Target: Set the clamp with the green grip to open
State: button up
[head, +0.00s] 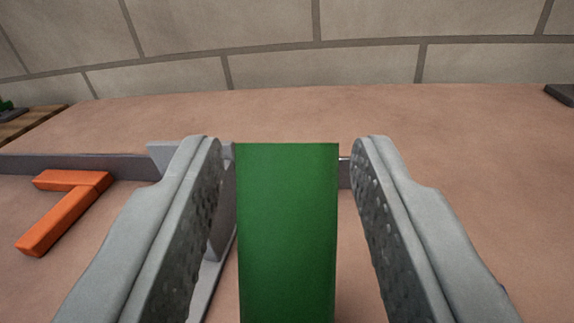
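The green grip (287,230) of the clamp stands upright as a block in the middle of the head view. My gripper (287,160) is open, with one grey finger on each side of the grip. A narrow gap shows between the grip and each finger, wider on the right. Grey metal parts of the clamp (212,275) show behind the left finger. The rest of the clamp is hidden by the grip and my fingers.
An orange angled handle (66,205) lies at the left by a grey bar (80,166) that runs across behind the grip. The reddish-brown surface (470,160) is clear at the right. A tiled wall (370,45) stands behind. A dark object (562,94) sits far right.

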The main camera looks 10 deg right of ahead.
aim_at(240, 176)
grip_shut()
jog(key=shift+s+a+r+n+t+h, duration=0.15)
jog(key=shift+s+a+r+t, duration=0.1)
jog(key=shift+s+t, duration=0.25)
jog(key=shift+s+a+r+n+t+h, duration=0.1)
jog(key=shift+s+a+r+t+h, duration=0.15)
jog(key=shift+s+t, duration=0.25)
jog(key=shift+s+a+r+n+t+h, duration=0.1)
jog(key=shift+s+a+r+n+t, duration=0.1)
jog(key=shift+s+r+t, duration=0.3)
jog(key=shift+s+a+r+n+t, duration=0.1)
jog(key=shift+s+a+n+t, duration=0.15)
jog(key=shift+s+t, duration=0.4)
jog(key=shift+s+a+r+n+t, duration=0.1)
jog(key=shift+s+a+t, duration=0.2)
jog(key=shift+s+t, duration=0.35)
jog(key=shift+s+a+r+n+t, duration=0.1)
jog(key=shift+s+a+n+t, duration=0.15)
jog(key=shift+s+t, duration=0.4)
jog(key=shift+w, duration=0.15)
grip_release()
